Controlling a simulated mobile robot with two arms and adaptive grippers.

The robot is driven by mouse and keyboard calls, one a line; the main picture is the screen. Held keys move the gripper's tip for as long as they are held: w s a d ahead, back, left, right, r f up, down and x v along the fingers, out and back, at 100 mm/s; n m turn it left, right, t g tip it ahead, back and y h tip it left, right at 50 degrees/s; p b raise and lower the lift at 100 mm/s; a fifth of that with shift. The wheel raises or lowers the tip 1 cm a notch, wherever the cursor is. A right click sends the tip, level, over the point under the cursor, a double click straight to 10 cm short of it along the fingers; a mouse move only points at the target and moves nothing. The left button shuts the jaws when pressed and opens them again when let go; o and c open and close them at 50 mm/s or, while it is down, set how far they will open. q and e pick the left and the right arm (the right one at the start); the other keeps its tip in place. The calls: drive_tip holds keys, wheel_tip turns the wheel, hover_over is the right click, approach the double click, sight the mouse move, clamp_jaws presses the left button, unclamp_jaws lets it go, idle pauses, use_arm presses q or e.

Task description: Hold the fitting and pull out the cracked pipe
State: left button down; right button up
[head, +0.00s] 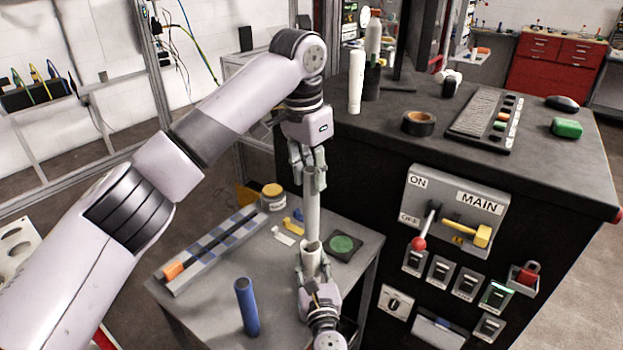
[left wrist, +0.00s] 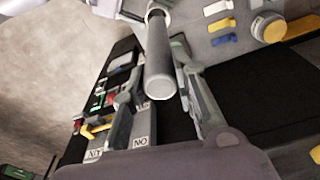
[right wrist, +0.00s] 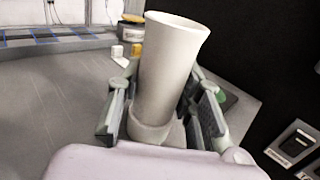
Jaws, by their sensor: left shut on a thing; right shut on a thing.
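The grey pipe (head: 312,212) hangs upright in my left gripper (head: 307,175), which is shut on its upper part. In the left wrist view the pipe (left wrist: 159,55) runs away from the camera between the fingers; cracks are too small to tell. The pale fitting (head: 311,262) stands upright below it, its round mouth showing. My right gripper (head: 312,285) is shut around the fitting's lower part. In the right wrist view the fitting (right wrist: 168,70) stands between the fingers, and no pipe shows above its rim. The exact gap between pipe and fitting is hard to tell.
A blue pipe (head: 247,306) stands on the grey table (head: 205,312) left of the fitting. A long tray (head: 213,248), a yellow-lidded jar (head: 272,196) and a green disc on a dark pad (head: 341,244) lie around. A black cabinet with switches (head: 455,210) stands close on the right.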

idle(0.4)
drive_tip(key=o, duration=1.2)
